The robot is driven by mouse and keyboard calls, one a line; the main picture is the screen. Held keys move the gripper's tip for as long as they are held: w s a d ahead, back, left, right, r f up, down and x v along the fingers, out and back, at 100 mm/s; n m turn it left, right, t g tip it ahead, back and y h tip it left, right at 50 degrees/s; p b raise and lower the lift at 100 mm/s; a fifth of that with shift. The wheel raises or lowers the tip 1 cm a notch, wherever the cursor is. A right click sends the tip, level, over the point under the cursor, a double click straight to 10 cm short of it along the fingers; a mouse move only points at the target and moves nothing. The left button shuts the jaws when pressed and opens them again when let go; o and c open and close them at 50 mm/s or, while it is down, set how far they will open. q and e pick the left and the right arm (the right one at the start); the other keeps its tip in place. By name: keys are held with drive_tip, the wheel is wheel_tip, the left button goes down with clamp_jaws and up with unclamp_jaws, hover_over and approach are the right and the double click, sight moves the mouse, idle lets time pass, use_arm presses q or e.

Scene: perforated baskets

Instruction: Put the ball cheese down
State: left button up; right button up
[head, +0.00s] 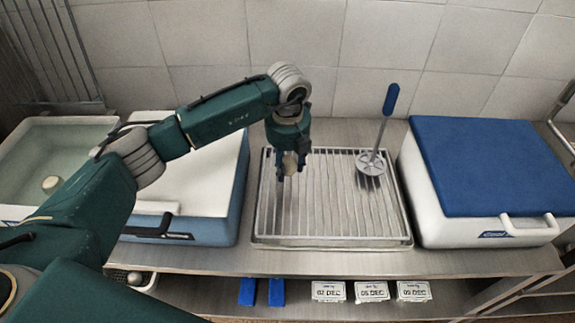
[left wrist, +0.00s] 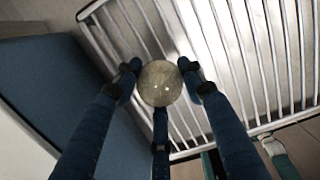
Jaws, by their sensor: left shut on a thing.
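The ball cheese (left wrist: 160,83) is a small round yellowish-grey ball in the left wrist view. My left gripper (head: 288,168) is shut on it, with blue fingers on its sides. In the head view the ball cheese (head: 290,161) shows pale between the fingers, partly covered by them. The gripper points down over the left part of the slatted metal rack (head: 330,215). I cannot tell exactly how far the ball is above the slats. My right gripper is not in view.
A ladle-like tool with a blue handle (head: 390,100) stands on the rack's right part. A blue-lidded white box (head: 490,165) is to the right. A white-and-blue box (head: 240,200) is to the left, with a water-filled basin (head: 20,165) beyond. The rack's middle is clear.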

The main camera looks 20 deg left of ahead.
sight(287, 173)
use_arm(q)
drive_tip(key=shift+f, duration=0.8)
drive_tip(key=shift+f+b, duration=0.3)
drive_tip(key=shift+s+f, duration=0.3)
drive_tip(key=shift+f, duration=0.05)
drive_tip(key=o, duration=1.2)
drive_tip(key=shift+o, duration=0.4)
drive_tip(key=shift+f, duration=0.15)
drive_tip(key=shift+w, duration=0.1)
